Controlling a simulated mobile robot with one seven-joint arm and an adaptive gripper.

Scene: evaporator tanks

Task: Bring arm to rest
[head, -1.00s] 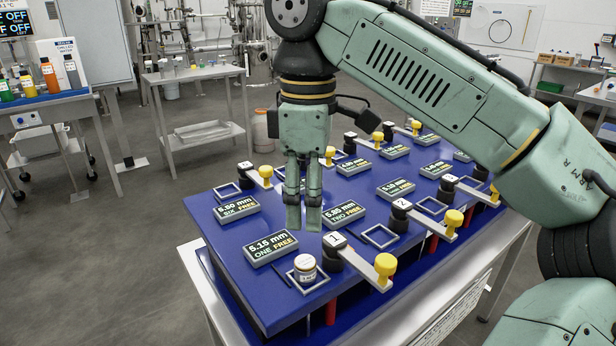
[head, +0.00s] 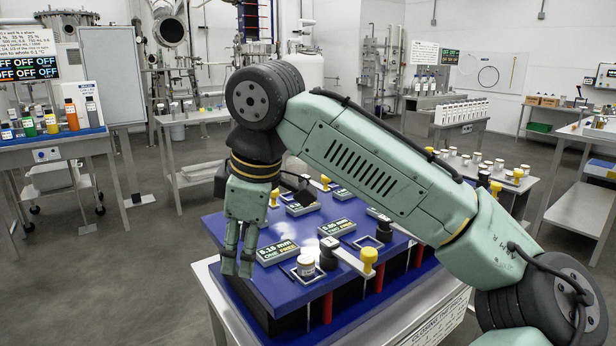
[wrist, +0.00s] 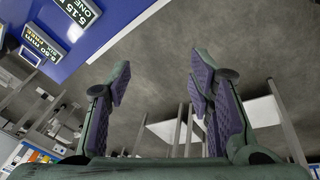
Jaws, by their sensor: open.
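My gripper (head: 237,266) hangs from the bent arm at the left edge of the blue table top (head: 225,228) in the head view, fingers pointing down. In the wrist view my gripper (wrist: 160,85) has its two padded fingers apart, with nothing between them. The floor and some table legs show beyond the fingers. My forearm hides part of the blue table.
On the blue table, a white-capped jar (head: 306,265) stands in a square frame by the "5.15 mm ONE FREE" sign (head: 278,252). A yellow-knobbed lever (head: 369,257) is nearby. A bench with bottles (head: 62,141) stands at the left. Grey floor (head: 110,285) is open at lower left.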

